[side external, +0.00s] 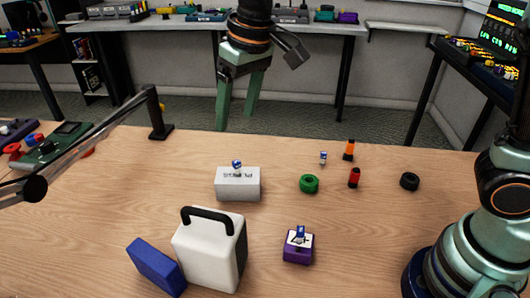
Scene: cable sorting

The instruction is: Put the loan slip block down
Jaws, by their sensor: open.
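My gripper (237,120) hangs open and empty, fingers pointing down, above the far part of the wooden table. A purple block (298,252) with a white, dark-marked top and a small blue piece on it sits at the front middle of the table. A light grey block (238,187) with dark lettering lies further back, with a small blue and white piece (236,165) on top. I cannot tell for sure which block is the loan slip block. Both blocks are apart from my gripper.
A white case (208,252) with a black handle and a blue block (156,266) stand front left. A green ring (309,184), a black ring (409,181), and red (354,178) and orange (348,150) pieces lie right.

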